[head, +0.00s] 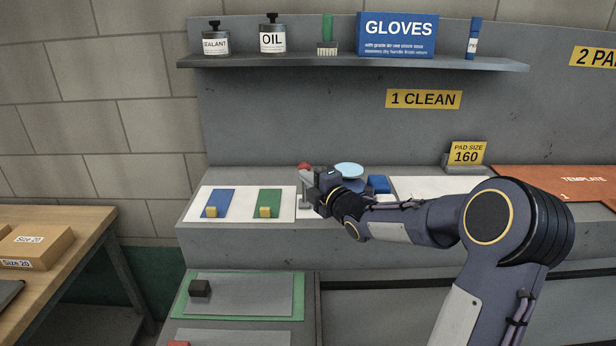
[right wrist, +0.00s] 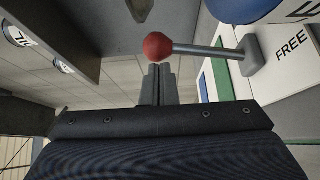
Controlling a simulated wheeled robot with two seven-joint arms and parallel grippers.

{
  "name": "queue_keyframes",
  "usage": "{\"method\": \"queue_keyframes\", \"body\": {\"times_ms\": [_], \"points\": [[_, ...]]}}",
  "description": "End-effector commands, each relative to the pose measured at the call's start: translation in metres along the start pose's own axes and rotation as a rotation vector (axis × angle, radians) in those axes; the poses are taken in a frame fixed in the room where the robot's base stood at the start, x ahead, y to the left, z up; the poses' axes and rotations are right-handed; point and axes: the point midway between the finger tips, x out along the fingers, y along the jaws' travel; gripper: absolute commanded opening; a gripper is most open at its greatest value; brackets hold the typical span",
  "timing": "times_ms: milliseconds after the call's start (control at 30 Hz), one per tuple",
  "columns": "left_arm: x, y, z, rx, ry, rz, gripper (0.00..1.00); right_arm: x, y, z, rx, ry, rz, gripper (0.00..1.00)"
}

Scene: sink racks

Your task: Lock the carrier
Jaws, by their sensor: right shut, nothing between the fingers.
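A grey lever (head: 306,190) with a red ball knob (head: 304,166) stands on the ledge. In the right wrist view, the red knob (right wrist: 157,46) is at the end of a grey rod (right wrist: 205,50), which runs right to its base (right wrist: 251,56). A white plate (right wrist: 287,62) beside the base reads FREE. My right gripper (head: 311,186) is at the lever. In the wrist view its fingers (right wrist: 158,70) are shut and empty, tips close to the knob; whether they touch it I cannot tell. A light blue disc (head: 348,169) sits behind my right wrist, partly hidden. My left gripper is out of view.
A white panel (head: 222,214) left of the lever holds a blue pad (head: 221,199) and a green pad (head: 268,201). A blue block (head: 378,184) is right of my wrist. A shelf (head: 350,63) with bottles and a GLOVES box (head: 397,35) hangs above.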

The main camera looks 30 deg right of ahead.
Motion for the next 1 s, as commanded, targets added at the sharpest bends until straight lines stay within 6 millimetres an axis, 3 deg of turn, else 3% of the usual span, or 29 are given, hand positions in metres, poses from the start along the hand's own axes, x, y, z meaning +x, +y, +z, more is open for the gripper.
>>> {"method": "queue_keyframes", "body": {"times_ms": [167, 433, 533, 1000], "points": [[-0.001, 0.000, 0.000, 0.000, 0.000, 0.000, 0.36, 0.000, 0.001, 0.000, 0.001, 0.000, -0.002, 0.00], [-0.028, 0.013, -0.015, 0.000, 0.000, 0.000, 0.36, 0.014, 0.010, 0.009, 0.071, 0.001, -0.107, 0.00], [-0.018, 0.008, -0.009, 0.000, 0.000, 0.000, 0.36, 0.021, 0.002, 0.014, 0.074, 0.001, -0.111, 0.00], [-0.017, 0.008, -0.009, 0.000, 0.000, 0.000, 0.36, 0.023, 0.004, 0.014, 0.074, 0.000, -0.111, 0.00]]}}
